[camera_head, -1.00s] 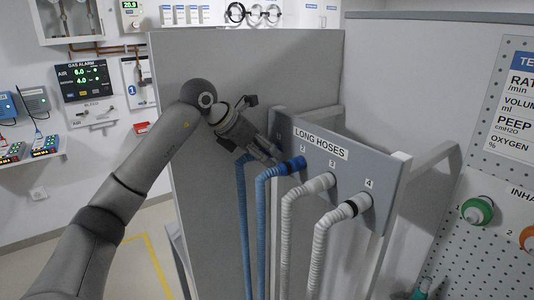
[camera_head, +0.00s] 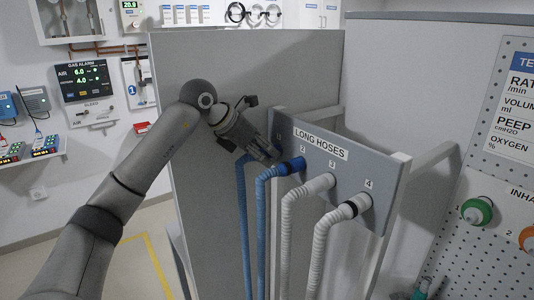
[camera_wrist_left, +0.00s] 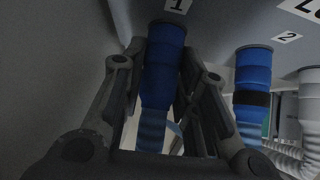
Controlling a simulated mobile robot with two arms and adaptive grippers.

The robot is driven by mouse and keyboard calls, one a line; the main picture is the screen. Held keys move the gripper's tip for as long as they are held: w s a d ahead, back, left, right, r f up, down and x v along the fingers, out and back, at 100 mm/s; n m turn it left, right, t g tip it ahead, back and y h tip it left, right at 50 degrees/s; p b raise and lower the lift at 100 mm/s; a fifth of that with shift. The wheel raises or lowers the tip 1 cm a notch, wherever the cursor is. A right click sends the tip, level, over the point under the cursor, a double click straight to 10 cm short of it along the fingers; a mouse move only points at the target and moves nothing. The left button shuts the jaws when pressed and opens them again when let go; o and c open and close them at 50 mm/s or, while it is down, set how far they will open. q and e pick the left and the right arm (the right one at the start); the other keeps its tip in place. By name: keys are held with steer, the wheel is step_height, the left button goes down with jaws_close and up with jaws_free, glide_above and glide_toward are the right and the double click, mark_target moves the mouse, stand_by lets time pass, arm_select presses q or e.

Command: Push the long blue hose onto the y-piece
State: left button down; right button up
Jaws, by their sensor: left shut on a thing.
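My left gripper (camera_head: 262,150) is at the left end of the long hoses panel (camera_head: 345,178). In the left wrist view the gripper (camera_wrist_left: 160,95) is shut around the blue cuff of the hose at number 1 (camera_wrist_left: 163,62), with one finger on each side. That cuff still meets the panel at its top end. Hose 1 (camera_head: 249,225) hangs down as a blue corrugated tube in the head view. A second blue hose, with a dark band on its cuff (camera_wrist_left: 252,85), sits at number 2 and also shows in the head view (camera_head: 262,215). I cannot see the y-piece. My right gripper is not in view.
Two white hoses hang at number 3 (camera_head: 287,225) and number 4 (camera_head: 322,240), right of the blue ones. A grey partition (camera_head: 215,90) stands behind the gripper. A pegboard with a green part (camera_head: 477,210) is at the far right.

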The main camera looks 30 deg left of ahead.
arm_select(q)
steer(key=shift+s+f, duration=0.1)
stand_by(0.4)
steer(key=shift+s, duration=0.1)
steer(key=shift+s+a+b, duration=0.5)
steer(key=shift+s+b, duration=0.15)
steer(key=shift+s, duration=0.2)
steer(key=shift+s, duration=0.1)
steer(key=shift+s+a+b, duration=0.3)
steer(key=shift+s+b, duration=0.2)
steer(key=shift+s, duration=0.25)
steer(key=shift+s+a+b, duration=0.3)
steer(key=shift+s+b, duration=0.15)
steer(key=shift+s, duration=0.3)
